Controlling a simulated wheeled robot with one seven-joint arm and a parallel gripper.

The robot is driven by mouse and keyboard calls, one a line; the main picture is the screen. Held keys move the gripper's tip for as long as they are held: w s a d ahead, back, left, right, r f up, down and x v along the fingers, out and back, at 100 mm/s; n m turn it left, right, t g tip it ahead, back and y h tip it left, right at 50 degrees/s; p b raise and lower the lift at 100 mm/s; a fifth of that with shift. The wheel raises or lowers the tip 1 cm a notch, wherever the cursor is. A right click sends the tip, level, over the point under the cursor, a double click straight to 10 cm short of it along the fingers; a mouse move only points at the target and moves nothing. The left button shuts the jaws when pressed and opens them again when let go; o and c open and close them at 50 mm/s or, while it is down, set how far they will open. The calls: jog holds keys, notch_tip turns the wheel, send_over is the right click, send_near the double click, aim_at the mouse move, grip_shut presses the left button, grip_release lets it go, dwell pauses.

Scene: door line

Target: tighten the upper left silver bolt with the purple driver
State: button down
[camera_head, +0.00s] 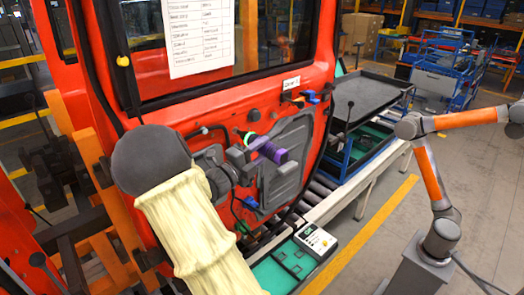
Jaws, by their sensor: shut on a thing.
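The purple driver (270,151) is in my gripper (246,160), in front of the dark grey panel (285,175) on the inner side of the red door (170,100). My gripper is shut on the driver. My arm comes in from the lower left, with a pale yellow sleeve over it, and covers the lower left of the door. I cannot make out the silver bolts clearly. The upper left one may be behind my gripper or the driver. I cannot tell whether the driver's tip touches a bolt.
A white sheet (199,34) hangs over the door's window. A black tray (366,97) on a blue cart stands right of the door. An orange and grey robot arm (427,165) stands at the right. Open floor lies beside the yellow line (362,237).

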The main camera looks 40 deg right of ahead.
aim_at(277, 163)
jog(key=shift+s, duration=0.1)
dwell(0.4)
jog(key=shift+s+d+p, duration=0.15)
jog(key=shift+s+p, duration=0.25)
jog(key=shift+s, duration=1.3)
jog(key=shift+s+d+p, duration=0.1)
jog(key=shift+s+p, duration=0.3)
jog(key=shift+s, duration=1.25)
jog(key=shift+f, duration=0.1)
